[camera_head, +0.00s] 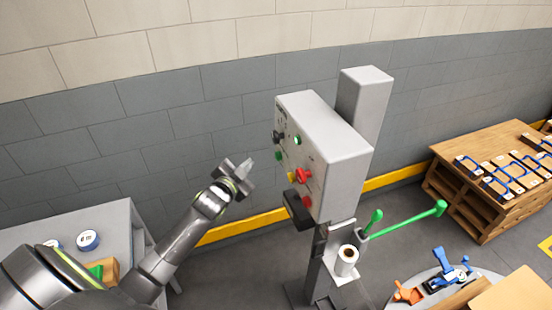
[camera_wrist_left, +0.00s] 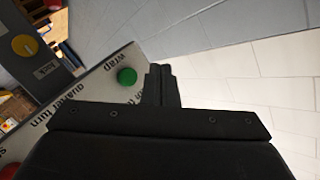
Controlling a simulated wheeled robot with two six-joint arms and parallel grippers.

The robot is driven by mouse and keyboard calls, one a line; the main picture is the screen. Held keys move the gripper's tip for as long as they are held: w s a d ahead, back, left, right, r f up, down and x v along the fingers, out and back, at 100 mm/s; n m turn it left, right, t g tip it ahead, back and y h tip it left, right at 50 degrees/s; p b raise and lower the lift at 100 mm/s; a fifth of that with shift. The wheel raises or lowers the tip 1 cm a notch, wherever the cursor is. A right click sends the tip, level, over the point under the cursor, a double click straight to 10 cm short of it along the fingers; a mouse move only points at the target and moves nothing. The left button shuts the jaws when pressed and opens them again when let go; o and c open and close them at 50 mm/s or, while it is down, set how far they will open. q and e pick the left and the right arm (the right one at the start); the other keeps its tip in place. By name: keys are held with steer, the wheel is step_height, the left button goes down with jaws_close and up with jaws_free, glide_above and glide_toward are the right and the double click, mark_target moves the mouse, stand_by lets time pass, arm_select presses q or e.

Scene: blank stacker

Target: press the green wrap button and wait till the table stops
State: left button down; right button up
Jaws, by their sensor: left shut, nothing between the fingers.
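The green wrap button (camera_wrist_left: 127,76) shows in the left wrist view, on a pale panel with the label "wrap" beside it. In the head view the grey control box (camera_head: 325,145) has two green buttons on its face, an upper one (camera_head: 297,139) and a lower one (camera_head: 278,156); I cannot tell there which is wrap. My left gripper (camera_head: 249,165) is shut and empty, left of the box face and apart from it. In the left wrist view its closed fingers (camera_wrist_left: 160,84) appear just right of the green button. A round grey table (camera_head: 422,277) is partly in view at lower right.
The box also carries a red knob (camera_head: 303,175) and a black knob (camera_head: 278,137). An orange clamp (camera_head: 408,293) and a blue clamp (camera_head: 452,270) sit on the round table. A wooden pallet table (camera_head: 480,150) stands far right.

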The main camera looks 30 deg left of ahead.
mark_target(278, 156)
arm_select(q)
steer(key=shift+w+d+b, duration=0.4)
steer(key=shift+w+d, duration=1.35)
steer(key=shift+w, duration=0.3)
steer(key=shift+w+d, duration=0.1)
steer(key=shift+w, duration=0.05)
stand_by(0.5)
steer(key=shift+w+d, duration=0.2)
